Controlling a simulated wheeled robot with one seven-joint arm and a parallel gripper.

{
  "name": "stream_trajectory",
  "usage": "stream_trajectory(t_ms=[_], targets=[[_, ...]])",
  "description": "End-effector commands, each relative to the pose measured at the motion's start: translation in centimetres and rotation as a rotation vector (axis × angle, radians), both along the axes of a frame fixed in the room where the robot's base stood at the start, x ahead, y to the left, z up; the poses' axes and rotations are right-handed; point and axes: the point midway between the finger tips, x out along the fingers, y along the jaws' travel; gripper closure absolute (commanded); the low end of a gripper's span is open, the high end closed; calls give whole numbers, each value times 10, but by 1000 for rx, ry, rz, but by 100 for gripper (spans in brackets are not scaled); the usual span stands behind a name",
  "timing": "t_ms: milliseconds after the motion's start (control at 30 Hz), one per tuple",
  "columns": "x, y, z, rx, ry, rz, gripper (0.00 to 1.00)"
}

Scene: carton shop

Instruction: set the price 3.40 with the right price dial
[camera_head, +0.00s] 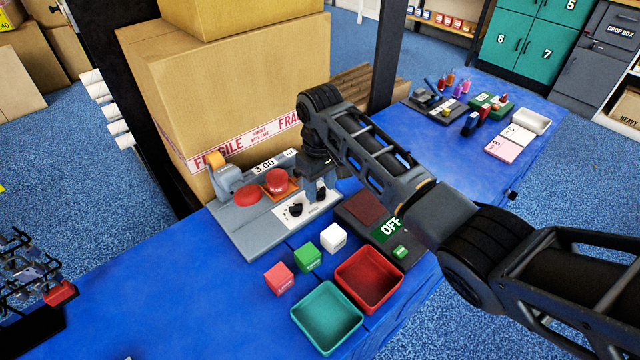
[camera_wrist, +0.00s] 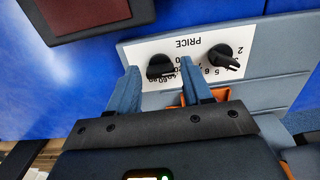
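The right price dial (camera_wrist: 160,68) is a black knob on a white panel marked PRICE, seen upside down in the wrist view. Figures such as 60, 70 and 80 ring it. My gripper (camera_wrist: 160,68) is open, its two blue-grey fingers on either side of this knob with small gaps showing. In the head view my gripper (camera_head: 321,188) is low over the panel and partly hides the right dial. The left price dial (camera_head: 295,210) is free; it also shows in the wrist view (camera_wrist: 222,57). The display (camera_head: 264,166) reads 3.00.
The grey machine also bears a red dome (camera_head: 247,194) and a red stamp-like part (camera_head: 277,182). A dark red pad with an OFF sign (camera_head: 389,229) is to the right. Several cubes (camera_head: 307,256), a teal tray (camera_head: 327,318) and a red tray (camera_head: 369,279) are in front. A large carton (camera_head: 225,90) stands behind.

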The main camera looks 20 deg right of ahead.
Motion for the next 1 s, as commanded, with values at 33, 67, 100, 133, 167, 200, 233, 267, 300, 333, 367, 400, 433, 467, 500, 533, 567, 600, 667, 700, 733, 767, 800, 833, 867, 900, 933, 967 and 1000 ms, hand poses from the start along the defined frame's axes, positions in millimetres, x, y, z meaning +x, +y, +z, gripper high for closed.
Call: stream_trajectory(t_ms=[33,67,100,133,167,200,233,267,300,333,367,400,433,467,500,533,567,600,667,700,733,767,800,833,867,900,933,967,1000], targets=[[0,0,0,0,0,0,56],[0,0,0,0,0,0,59],[0,0,0,0,0,0,62],[0,0,0,0,0,0,65],[0,0,0,0,0,0,68],[0,0,0,0,0,0,72],[0,0,0,0,0,0,75],[0,0,0,0,0,0,78],[0,0,0,0,0,0,82],[0,0,0,0,0,0,84],[0,0,0,0,0,0,87],[0,0,0,0,0,0,91],[0,0,0,0,0,0,94],[0,0,0,0,0,0,96],[0,0,0,0,0,0,96],[0,0,0,0,0,-1,96],[0,0,0,0,0,-2,96],[0,0,1,0,0,-5,96],[0,0,1,0,0,-13,96],[0,0,1,1,0,-22,96],[0,0,1,0,0,-30,96],[0,0,2,0,0,-40,96],[0,0,2,0,0,-54,96],[0,1,2,0,0,-68,96],[0,1,3,1,0,-83,96],[0,1,3,1,1,-105,96],[0,1,3,1,1,-125,96],[0,1,3,0,2,-146,96],[-1,1,3,0,2,-176,96]])
